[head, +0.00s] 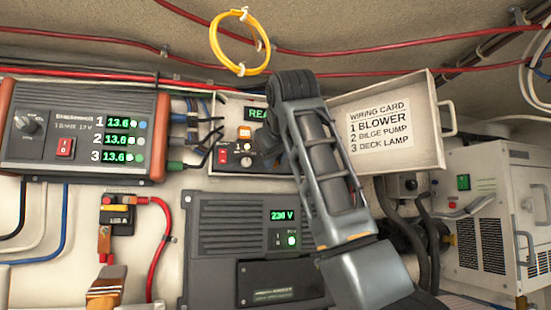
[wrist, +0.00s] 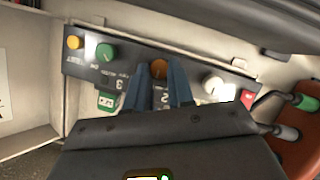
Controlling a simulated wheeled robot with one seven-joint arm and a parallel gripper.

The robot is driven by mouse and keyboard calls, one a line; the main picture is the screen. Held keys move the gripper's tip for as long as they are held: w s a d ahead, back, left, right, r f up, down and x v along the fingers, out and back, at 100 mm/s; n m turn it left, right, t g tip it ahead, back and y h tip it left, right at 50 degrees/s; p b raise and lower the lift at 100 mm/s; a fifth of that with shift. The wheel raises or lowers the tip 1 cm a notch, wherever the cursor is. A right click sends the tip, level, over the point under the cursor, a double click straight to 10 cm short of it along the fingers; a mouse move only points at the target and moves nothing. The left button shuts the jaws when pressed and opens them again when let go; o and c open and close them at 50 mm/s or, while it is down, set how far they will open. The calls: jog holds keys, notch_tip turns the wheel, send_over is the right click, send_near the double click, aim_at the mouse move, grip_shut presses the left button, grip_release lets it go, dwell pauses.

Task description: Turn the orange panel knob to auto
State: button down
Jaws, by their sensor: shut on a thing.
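The orange panel knob (wrist: 159,68) is in the wrist view, in the middle of a row on a dark panel (wrist: 134,68). My gripper (wrist: 165,78) has its two blue-grey fingers shut on it, one on each side. The fingers cover part of the knob, and I cannot tell where it points. A green knob (wrist: 105,52) is to its left and a white knob (wrist: 213,86) to its right. The panel's lettering appears upside down, and I cannot make out an auto mark. In the head view my arm hides the orange knob and my fingertips.
In the head view an open door with a wiring card (head: 380,122) stands right of my arm. An orange-ended charger (head: 84,130) is at the left, with cables between it and the panel. A grey 230 V unit (head: 222,250) is below. A yellow cable loop (head: 214,45) hangs above.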

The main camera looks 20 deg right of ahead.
jog(key=shift+h, duration=0.3)
dwell(0.4)
jog(key=c, duration=1)
grip_release()
jog(key=shift+b+v, duration=1.25)
jog(key=shift+v, duration=2.65)
